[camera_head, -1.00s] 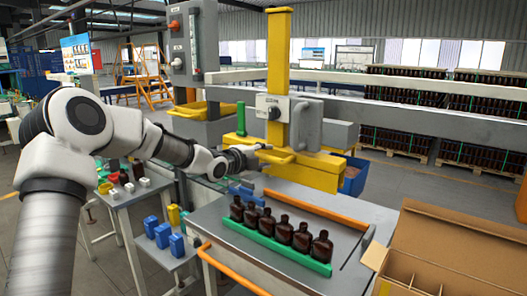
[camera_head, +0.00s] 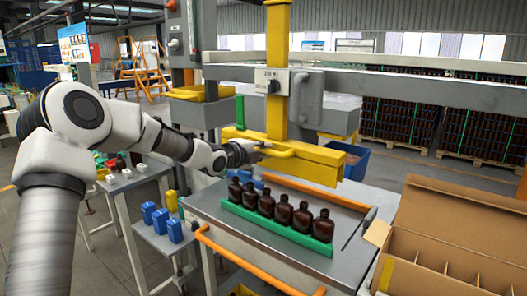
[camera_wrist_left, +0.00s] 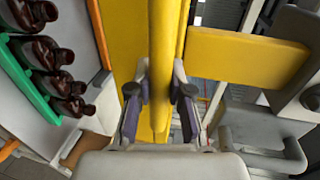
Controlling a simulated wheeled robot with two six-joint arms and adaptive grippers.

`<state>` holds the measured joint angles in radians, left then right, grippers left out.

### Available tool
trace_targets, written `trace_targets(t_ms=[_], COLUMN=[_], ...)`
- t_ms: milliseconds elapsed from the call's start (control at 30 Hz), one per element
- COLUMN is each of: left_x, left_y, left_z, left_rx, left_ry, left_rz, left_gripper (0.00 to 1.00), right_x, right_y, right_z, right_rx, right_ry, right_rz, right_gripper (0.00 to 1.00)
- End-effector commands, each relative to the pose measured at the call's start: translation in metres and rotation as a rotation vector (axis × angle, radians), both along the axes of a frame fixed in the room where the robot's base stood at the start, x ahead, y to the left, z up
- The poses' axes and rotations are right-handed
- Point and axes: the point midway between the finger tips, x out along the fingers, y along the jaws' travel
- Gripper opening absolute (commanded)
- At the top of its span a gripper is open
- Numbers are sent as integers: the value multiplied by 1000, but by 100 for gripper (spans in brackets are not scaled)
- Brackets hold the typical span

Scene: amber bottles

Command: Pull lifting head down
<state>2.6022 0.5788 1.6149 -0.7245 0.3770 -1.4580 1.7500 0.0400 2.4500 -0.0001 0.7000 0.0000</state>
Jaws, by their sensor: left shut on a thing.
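The yellow lifting head (camera_head: 318,158) hangs on a yellow upright column (camera_head: 278,40), behind the row of brown bottles. Its yellow handle (camera_head: 284,154) sticks out on the near left side. My left gripper (camera_head: 259,149) is shut on this handle. In the left wrist view, the two fingers (camera_wrist_left: 160,95) sit on either side of the yellow handle bar (camera_wrist_left: 166,40). Several brown bottles (camera_head: 283,210) stand upright in a green holder (camera_head: 275,237) on the grey table, in front of the head. My right gripper is not in view.
An open cardboard box with dividers (camera_head: 450,215) is at the right. Orange rails (camera_head: 315,193) edge the grey table. Blue blocks (camera_head: 160,222) stand on a low side table.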

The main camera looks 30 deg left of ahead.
Motion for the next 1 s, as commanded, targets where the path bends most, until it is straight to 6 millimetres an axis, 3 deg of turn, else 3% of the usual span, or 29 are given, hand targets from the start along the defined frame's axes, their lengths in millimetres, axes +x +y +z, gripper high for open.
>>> trace_targets(t_ms=[33, 100, 300, 400, 533, 900, 933, 1000], left_x=[-1, -1, -1, -1, -1, -1, -1, -1], left_y=[-1, -1, -1, -1, -1, -1, -1, -1], left_z=[-33, -53, -100, -115, -124, -123, -123, -123], left_rx=[-1, -1, -1, -1, -1, -1, -1, -2], left_ry=[10, 11, 11, 11, 11, 12, 12, 11], left_rz=[-2, -2, -2, -2, -2, -2, -2, -2], left_gripper=[0, 0, 0, 0, 0, 0, 26, 45], right_x=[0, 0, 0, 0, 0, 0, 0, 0], right_y=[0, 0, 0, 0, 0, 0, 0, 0], right_z=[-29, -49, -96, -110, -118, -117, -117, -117], right_rx=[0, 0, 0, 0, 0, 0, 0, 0], right_ry=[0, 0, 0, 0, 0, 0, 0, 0], right_rz=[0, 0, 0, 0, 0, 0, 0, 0], right_gripper=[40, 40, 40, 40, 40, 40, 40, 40])
